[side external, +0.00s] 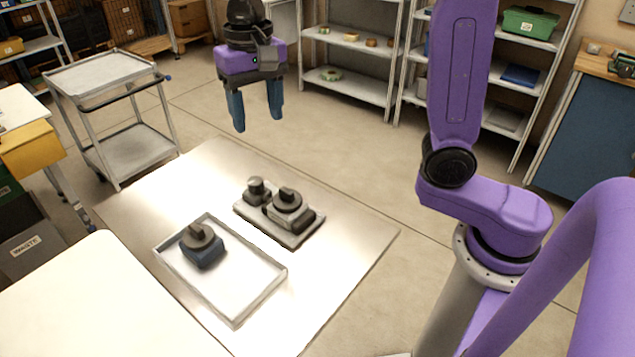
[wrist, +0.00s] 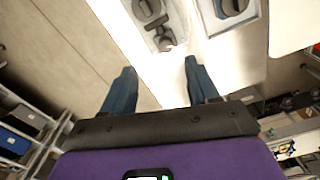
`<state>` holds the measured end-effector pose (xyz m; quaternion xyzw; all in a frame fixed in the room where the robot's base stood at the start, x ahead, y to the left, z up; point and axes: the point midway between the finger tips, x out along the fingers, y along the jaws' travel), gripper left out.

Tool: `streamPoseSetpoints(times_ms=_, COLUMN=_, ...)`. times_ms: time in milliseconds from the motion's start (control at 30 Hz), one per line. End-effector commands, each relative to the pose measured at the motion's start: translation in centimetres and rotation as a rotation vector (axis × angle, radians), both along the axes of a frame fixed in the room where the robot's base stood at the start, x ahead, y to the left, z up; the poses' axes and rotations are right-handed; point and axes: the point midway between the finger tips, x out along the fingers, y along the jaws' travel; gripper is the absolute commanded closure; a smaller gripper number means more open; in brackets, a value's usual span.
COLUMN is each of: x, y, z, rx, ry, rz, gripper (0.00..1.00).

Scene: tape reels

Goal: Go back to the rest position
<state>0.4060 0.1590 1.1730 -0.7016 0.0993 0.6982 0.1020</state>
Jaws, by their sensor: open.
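My gripper (side external: 256,112) is open and empty, raised well above the far side of the steel table (side external: 345,228). Its blue fingers point down and are apart in the wrist view (wrist: 161,92). A dark blue block with a grey round knob (side external: 203,247) sits in the shallow white tray (side external: 244,300). A grey base plate (side external: 277,231) carries a short cylinder (side external: 256,190) and a larger round-topped part (side external: 288,207). In the wrist view the block (wrist: 231,10) and the plate's parts (wrist: 150,12) show at the top, partly cut off.
A grey cart (side external: 105,75) stands behind the table at left. Shelving (side external: 345,65) stands at the back, with a green box (side external: 530,22) on one unit. A white-topped surface (side external: 85,305) is at front left. The air around my gripper is clear.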

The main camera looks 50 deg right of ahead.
Motion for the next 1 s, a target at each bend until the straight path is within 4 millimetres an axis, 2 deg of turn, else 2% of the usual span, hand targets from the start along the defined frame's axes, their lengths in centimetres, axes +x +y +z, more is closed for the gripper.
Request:
streamPoseSetpoints(times_ms=467, x=-8.5, y=-2.5, z=-3.7, rx=0.003, ry=-0.01, rz=0.544, gripper=0.41)
streamPoseSetpoints(times_ms=1000, x=-19.9, y=-8.1, z=-8.3, rx=0.007, ry=-0.021, rz=1.155, gripper=0.41)
